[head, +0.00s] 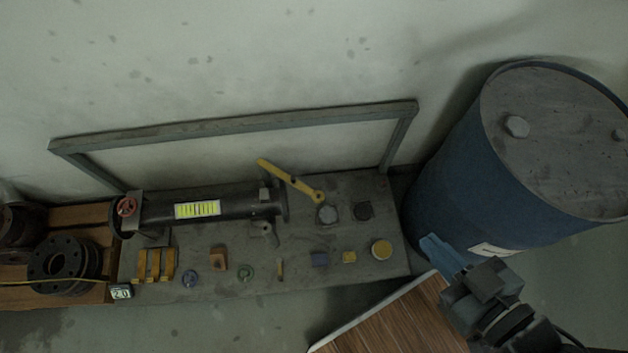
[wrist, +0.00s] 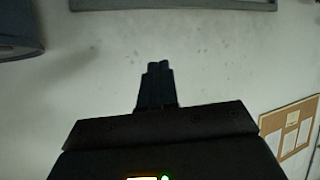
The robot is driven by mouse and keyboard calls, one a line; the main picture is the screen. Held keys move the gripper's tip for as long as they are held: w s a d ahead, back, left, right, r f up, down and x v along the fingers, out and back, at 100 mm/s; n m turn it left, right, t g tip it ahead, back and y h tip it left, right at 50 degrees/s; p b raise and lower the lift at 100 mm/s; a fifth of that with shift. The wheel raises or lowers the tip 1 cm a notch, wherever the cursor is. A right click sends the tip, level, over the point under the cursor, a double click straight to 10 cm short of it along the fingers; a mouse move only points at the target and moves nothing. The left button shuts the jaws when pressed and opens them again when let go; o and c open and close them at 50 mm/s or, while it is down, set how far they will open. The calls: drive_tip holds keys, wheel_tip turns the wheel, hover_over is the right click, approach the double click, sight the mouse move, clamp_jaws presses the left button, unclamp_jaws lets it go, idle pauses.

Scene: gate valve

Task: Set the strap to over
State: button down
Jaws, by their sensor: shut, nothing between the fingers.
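A yellow bar (head: 290,180) with a round lower end lies slanted at the right end of a dark horizontal pipe (head: 160,208) on the grey bench; it may be the strap, but I cannot tell for sure. A red handwheel (head: 127,206) is at the pipe's left end. My gripper's fingers (wrist: 158,68) are together and empty in the wrist view, against the pale wall. In the head view my arm's end is at the lower right, in front of the blue drum and well away from the pipe and yellow bar.
A grey frame (head: 235,124) stands behind. A blue drum (head: 465,170) stands right. A brown wooden panel (head: 395,322) is at the lower right.

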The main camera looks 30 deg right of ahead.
drive_tip(key=w+d+f+n+g+y+b, duration=0.15)
drive_tip(key=w+f+b, duration=0.35)
drive_tip(key=f, duration=0.6)
drive_tip(key=w+f+g+b, duration=0.25)
drive_tip(key=w+f, duration=0.45)
drive_tip(key=f, duration=0.4)
drive_tip(key=w+d+f+g+y+b, duration=0.1)
drive_tip(key=w+f+g+b, duration=0.3)
drive_tip(key=f, duration=0.7)
drive_tip(key=w+d+n+g+y+b, duration=0.2)
drive_tip(key=w+n+y+b, duration=0.3)
drive_tip(key=w, duration=1.4)
drive_tip(key=g+b, duration=0.1)
drive_tip(key=b, duration=0.2)
drive_tip(key=shift+d+f, duration=0.35)
drive_tip(key=b+x, duration=0.3)
drive_tip(key=x, duration=0.7)
drive_tip(key=shift+b, duration=0.4)
drive_tip(key=shift+s+a, duration=0.15)
drive_tip(key=shift+s, duration=0.05)
